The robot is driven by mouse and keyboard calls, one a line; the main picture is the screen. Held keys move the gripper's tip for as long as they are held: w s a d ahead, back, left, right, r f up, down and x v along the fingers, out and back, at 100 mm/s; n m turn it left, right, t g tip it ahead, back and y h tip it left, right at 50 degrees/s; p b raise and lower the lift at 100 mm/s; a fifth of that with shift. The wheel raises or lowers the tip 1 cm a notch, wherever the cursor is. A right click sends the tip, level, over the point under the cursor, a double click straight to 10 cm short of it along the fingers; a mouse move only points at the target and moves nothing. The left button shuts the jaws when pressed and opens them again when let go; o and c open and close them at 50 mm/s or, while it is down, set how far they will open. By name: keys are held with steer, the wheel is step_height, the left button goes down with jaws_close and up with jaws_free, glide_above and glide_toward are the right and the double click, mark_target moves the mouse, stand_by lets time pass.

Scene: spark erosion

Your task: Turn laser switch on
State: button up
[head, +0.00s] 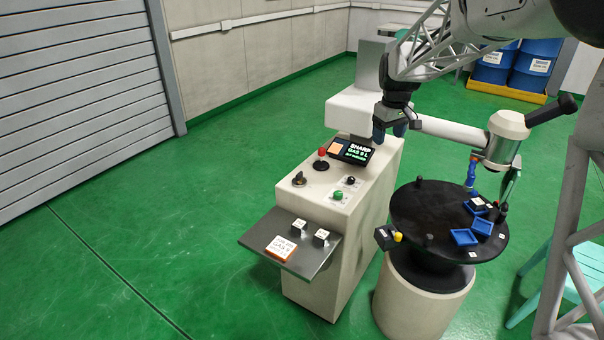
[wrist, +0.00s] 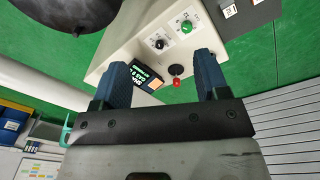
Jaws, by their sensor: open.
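The white control cabinet (head: 345,215) carries several controls on its sloped top. Near its right edge are a small black knob (head: 351,181) and a green knob (head: 338,195), each on a pale label plate. The lettering is too small to tell which is the laser switch. My gripper (head: 390,130) is open and empty, above the cabinet's rear right, beyond the display. In the wrist view my gripper (wrist: 160,62) has its blue fingers apart, with the black knob (wrist: 159,43) and green knob (wrist: 186,25) beyond the tips.
A red button on a black base (head: 321,157) and a lit display (head: 350,151) stand on the cabinet. A grey shelf (head: 305,259) with small labelled blocks juts out in front. A round black table (head: 408,215) with blue trays stands at the right, beneath a white machine head (head: 503,140).

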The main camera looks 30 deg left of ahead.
steer(key=w+a+f+n, duration=0.15)
steer(key=a+f, duration=0.25)
steer(key=a, duration=0.4)
steer(key=w+a+f+n, duration=0.1)
steer(key=w+a+f, duration=0.1)
steer(key=a+f, duration=0.45)
steer(key=n, duration=0.3)
glide_above(299, 173)
steer(key=shift+g, duration=0.4)
step_height(299, 173, down, 9)
steer(key=shift+w+f, duration=0.1)
steer(key=shift+f, duration=0.05)
steer(key=shift+f, duration=0.15)
steer(key=shift+f, duration=3.75)
steer(key=c, duration=0.9)
